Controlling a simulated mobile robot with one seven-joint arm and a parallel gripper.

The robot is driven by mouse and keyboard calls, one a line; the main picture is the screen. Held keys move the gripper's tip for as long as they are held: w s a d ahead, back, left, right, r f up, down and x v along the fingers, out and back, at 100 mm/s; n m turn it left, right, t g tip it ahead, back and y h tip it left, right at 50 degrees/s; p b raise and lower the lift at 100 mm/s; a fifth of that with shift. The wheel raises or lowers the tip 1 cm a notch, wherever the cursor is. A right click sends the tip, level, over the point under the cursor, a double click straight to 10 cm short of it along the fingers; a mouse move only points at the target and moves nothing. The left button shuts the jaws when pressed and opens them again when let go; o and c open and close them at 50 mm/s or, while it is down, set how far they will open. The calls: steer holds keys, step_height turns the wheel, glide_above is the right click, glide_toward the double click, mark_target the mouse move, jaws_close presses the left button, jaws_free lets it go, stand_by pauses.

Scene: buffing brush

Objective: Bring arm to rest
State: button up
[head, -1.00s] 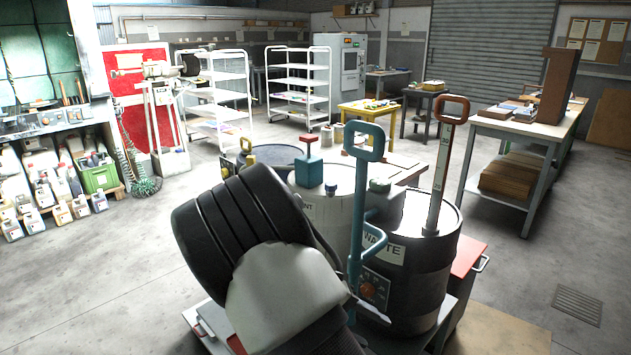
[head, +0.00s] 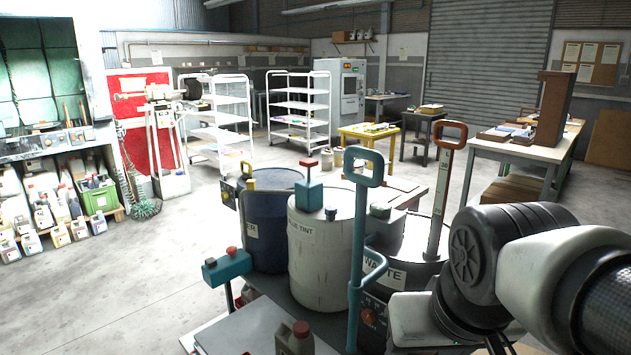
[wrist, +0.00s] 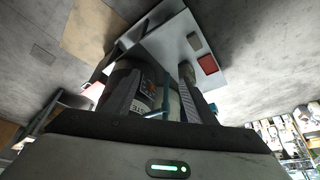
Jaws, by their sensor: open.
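My arm shows at the lower right of the head view, a dark joint and pale links in front of the waste drum (head: 402,272). My gripper is not clearly visible there. In the wrist view my gripper (wrist: 158,88) has its two fingers apart, with nothing held between them. The drums and their cart appear beyond the fingers in that view, turned around. The waste label shows between the fingers. How far the fingers are from the drums I cannot tell.
A white tint drum (head: 320,255) and a blue drum (head: 268,230) stand on the cart, with a tall teal handle (head: 358,230) in front. A workbench (head: 515,150) stands at the right. The floor (head: 130,270) at the left is clear.

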step_height(320, 180, up, 19)
steer(key=s+p, duration=0.1)
steer(key=p, duration=1.7)
steer(key=shift+s+r+t+p, duration=0.2)
steer(key=shift+s+t+p, duration=0.05)
steer(key=shift+t+p, duration=0.15)
